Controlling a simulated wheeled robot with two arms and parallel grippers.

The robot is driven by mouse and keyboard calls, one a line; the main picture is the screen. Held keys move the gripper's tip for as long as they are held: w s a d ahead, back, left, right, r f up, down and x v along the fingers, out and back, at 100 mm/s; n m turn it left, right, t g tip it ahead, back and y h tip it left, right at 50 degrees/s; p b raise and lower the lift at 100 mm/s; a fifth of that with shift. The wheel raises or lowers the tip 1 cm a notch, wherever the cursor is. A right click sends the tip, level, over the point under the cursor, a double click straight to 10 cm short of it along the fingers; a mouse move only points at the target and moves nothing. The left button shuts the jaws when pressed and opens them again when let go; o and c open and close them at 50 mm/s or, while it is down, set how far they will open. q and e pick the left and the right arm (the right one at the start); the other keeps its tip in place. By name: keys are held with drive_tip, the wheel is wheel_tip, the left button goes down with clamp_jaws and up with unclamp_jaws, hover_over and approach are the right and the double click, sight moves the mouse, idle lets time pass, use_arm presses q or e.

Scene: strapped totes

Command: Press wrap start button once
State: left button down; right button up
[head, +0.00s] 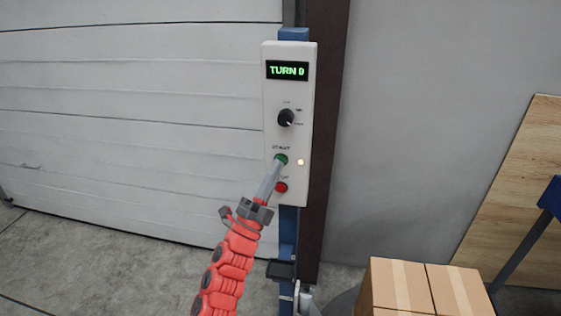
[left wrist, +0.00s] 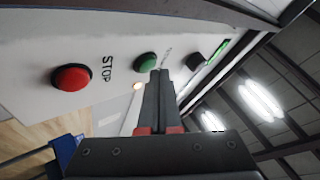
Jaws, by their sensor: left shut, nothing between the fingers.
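The white control panel (head: 290,90) stands upright on a blue post. Its green START button (head: 282,159) sits above the red STOP button (head: 282,188). The display reads "TURN 0". My left gripper (head: 275,168) is shut and empty, its fingertips at the lower edge of the green button. In the left wrist view the shut fingertips (left wrist: 160,74) overlap the button's near edge, and the green button (left wrist: 147,62) shows just beyond them. I cannot tell whether they touch it or whether it is pushed in. My right gripper is not in view.
A black knob (head: 286,118) and a small lit lamp (head: 300,162) are on the panel near the green button. Cardboard boxes (head: 400,285) stand at the lower right. A white shutter door (head: 130,120) is behind on the left.

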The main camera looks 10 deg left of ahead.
use_arm(q)
drive_tip(key=shift+s, duration=0.4)
drive_tip(key=s, duration=0.5)
idle(0.3)
idle(0.4)
